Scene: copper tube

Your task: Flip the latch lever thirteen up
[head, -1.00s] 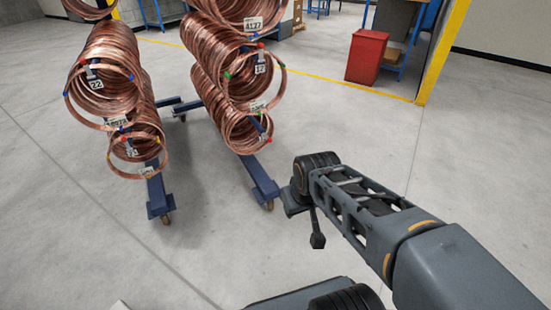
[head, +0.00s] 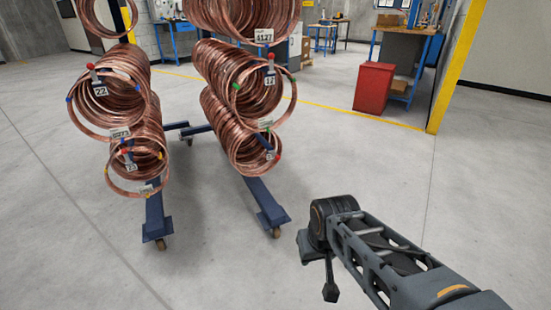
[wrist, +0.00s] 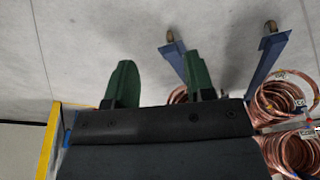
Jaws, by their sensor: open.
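Small levers with coloured knobs and number tags sit at the front ends of the copper coils. A red-knobbed lever (head: 91,68) is above a tag reading 22 on the left stack. Another lever (head: 270,70) is at the upper right coil, its tag too small to read surely. Lower levers show on the left (head: 127,156) and right (head: 266,143) stacks; I cannot tell which lever is thirteen. My gripper (wrist: 160,78) has two green fingers, spread apart with nothing between them. In the head view my arm is at the lower right, apart from the coils.
Copper coils (head: 225,85) hang on a rack with blue feet (head: 265,205) on castors, jutting forward. A red bin (head: 373,87) and a blue workbench (head: 405,60) stand behind, near a yellow post (head: 448,75). The floor between rack and arm is clear.

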